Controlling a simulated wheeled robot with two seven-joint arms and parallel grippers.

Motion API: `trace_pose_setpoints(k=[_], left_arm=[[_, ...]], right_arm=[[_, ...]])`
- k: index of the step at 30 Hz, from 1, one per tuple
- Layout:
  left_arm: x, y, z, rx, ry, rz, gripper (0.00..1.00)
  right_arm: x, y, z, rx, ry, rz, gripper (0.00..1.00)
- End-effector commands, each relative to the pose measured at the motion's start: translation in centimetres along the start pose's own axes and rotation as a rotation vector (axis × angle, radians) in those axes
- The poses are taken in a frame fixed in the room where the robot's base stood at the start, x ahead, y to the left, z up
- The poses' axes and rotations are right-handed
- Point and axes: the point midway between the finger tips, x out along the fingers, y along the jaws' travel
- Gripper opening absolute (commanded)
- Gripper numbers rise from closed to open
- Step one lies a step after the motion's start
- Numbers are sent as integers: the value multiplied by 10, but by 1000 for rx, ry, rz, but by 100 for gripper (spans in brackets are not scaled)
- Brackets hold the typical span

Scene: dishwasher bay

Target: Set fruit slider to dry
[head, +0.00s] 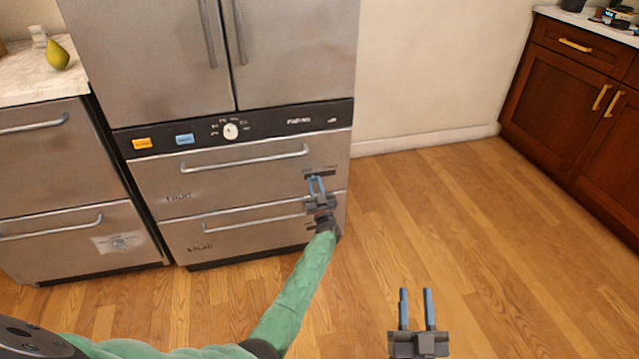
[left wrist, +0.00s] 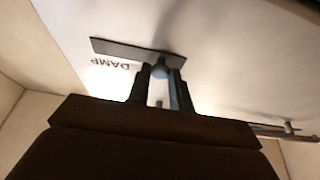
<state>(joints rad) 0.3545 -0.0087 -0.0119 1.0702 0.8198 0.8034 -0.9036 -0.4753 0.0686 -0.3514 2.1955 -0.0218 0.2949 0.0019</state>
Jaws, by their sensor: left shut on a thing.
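The fruit drawer (head: 230,180), marked "FRUIT", is the upper of two steel drawers under the black control panel. It is closed. Its dark slider slot (head: 331,171) is at the drawer's right end. My left gripper (head: 317,181) reaches up to this slot. In the left wrist view, the dark slot (left wrist: 115,48) has the word "DAMP" beside its left part. The slider knob (left wrist: 162,68) sits right of that word, between my left fingers, which are shut on it. The other label is hidden. My right gripper (head: 416,298) is open and empty above the floor.
The salad drawer (head: 235,232) below is closed, its own slider mostly hidden by my left arm. A counter with a pear (head: 58,54) is at left. Wooden cabinets (head: 575,75) stand at right. The wooden floor (head: 480,220) between is clear.

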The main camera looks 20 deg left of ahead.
Motion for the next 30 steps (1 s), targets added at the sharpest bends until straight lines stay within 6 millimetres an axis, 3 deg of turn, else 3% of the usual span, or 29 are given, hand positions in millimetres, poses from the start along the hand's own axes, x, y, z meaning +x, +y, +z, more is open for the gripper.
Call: trace_pose_setpoints(k=[3, 7, 18, 19, 22, 30], left_arm=[[0, -6, -1, 1, 0, -1, 0], [0, -10, 0, 1, 0, -1, 0], [0, -13, 1, 2, 0, -4, 0], [0, -13, 1, 2, 0, -4, 23], [0, -13, 1, 2, 0, -3, 42], [0, -11, 0, 1, 0, -1, 42]], right_arm=[[-10, 1, 28, 9, -98, 6, 36], [-17, 2, 47, 14, -160, 10, 36], [-20, 2, 54, 16, -182, 11, 36], [-20, 2, 54, 16, -182, 11, 36], [-20, 2, 54, 16, -182, 11, 36], [-20, 2, 54, 16, -182, 11, 36]])
